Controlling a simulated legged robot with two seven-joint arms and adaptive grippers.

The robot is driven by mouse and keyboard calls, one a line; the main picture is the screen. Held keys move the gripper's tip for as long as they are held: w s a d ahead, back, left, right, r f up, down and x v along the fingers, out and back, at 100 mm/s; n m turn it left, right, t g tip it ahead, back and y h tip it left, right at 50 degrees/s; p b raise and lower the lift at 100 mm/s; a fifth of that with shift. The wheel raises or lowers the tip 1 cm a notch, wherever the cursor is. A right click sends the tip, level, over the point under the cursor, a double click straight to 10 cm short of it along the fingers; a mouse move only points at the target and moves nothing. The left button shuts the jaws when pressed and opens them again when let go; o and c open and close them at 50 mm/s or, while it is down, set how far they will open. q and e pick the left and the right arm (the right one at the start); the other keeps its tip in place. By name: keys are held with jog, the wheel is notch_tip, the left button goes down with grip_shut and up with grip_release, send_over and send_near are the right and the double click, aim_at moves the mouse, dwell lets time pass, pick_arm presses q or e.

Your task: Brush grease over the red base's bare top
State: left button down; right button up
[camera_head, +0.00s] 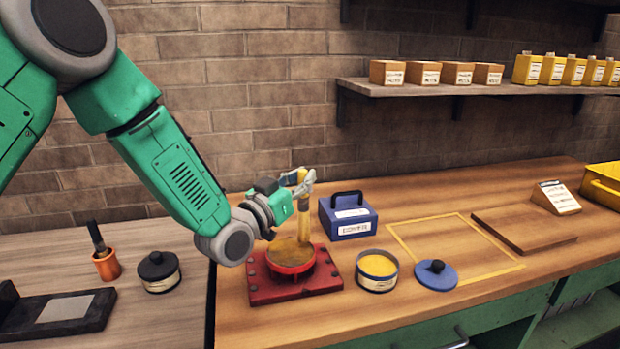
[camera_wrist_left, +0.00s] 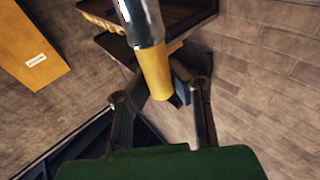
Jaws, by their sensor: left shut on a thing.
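The red base (camera_head: 318,281) stands on the wooden bench, with a raised round collar. Its round top shows a brownish-yellow surface. My left gripper (camera_head: 303,186) is above the base, shut on a brush (camera_head: 305,222) with a yellow handle. The brush hangs upright, its lower end at the base's top; whether it touches is hard to tell. In the left wrist view the brush (camera_wrist_left: 155,75) sits between the fingers. An open tin of yellow grease (camera_head: 377,267) stands right of the base. Its blue lid (camera_head: 437,278) with a black knob lies beside it. My right gripper is out of view.
A blue box with a handle (camera_head: 348,218) stands behind the tin. A yellow taped outline (camera_head: 470,273) and a wooden board (camera_head: 525,232) lie to the right. A copper cup (camera_head: 107,266) and a black-lidded tin (camera_head: 158,272) stand left. The taped area is mostly clear.

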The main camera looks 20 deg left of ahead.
pick_arm(q)
jog(key=s+a, duration=0.4)
jog(key=a, duration=0.3)
jog(key=shift+s+a, duration=0.2)
jog(key=shift+s, duration=0.1)
dwell(0.5)
jog(key=shift+r+p, duration=2.3)
jog(key=shift+r, duration=0.6)
notch_tip(320, 180, up, 3)
jog(key=shift+r+p, duration=0.1)
jog(key=shift+p, duration=0.9)
jog(key=shift+w, duration=0.1)
